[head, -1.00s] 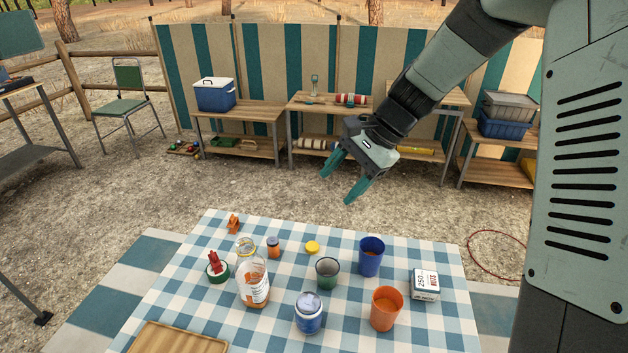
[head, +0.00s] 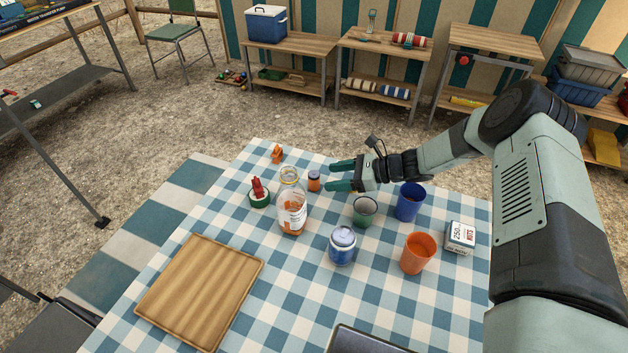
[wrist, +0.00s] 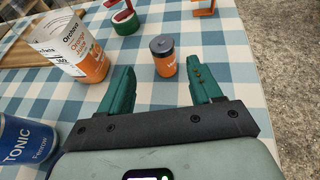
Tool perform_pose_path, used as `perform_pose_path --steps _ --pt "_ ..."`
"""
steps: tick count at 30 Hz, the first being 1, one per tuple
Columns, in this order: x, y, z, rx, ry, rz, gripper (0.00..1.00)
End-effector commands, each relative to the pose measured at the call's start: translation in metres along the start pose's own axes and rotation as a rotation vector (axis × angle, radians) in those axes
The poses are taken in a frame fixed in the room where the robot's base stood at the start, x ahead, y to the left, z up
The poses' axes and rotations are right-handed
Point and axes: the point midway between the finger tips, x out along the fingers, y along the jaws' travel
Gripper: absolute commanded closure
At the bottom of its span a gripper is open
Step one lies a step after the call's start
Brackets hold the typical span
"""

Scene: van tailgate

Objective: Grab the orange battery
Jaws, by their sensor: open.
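The orange battery (head: 314,183) is a small upright cylinder with an orange body and a dark grey top, standing on the checked cloth. In the wrist view the battery (wrist: 165,64) appears between the fingertips, a little ahead of them. My gripper (head: 331,175) is open and empty, with its green fingers pointing left at the battery. In the wrist view my gripper (wrist: 158,72) shows both fingers spread wide, one to each side of the battery's line. I see no contact with it.
Left of the battery stand a clear bottle with an orange label (head: 291,208) and a green tape roll (head: 259,197). An orange clamp-like item (head: 277,154) is behind. A green cup (head: 365,210), blue cup (head: 410,200), tonic can (head: 342,245) and orange cup (head: 417,252) stand nearer.

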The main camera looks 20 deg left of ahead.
Motion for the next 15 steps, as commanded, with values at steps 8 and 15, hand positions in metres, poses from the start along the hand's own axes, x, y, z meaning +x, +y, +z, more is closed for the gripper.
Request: perform_pose_path --steps 8,15 --pt "0.039 0.000 0.000 -0.002 0.002 0.001 0.36" --pt "0.072 -0.005 0.002 -0.003 0.002 0.003 0.36"
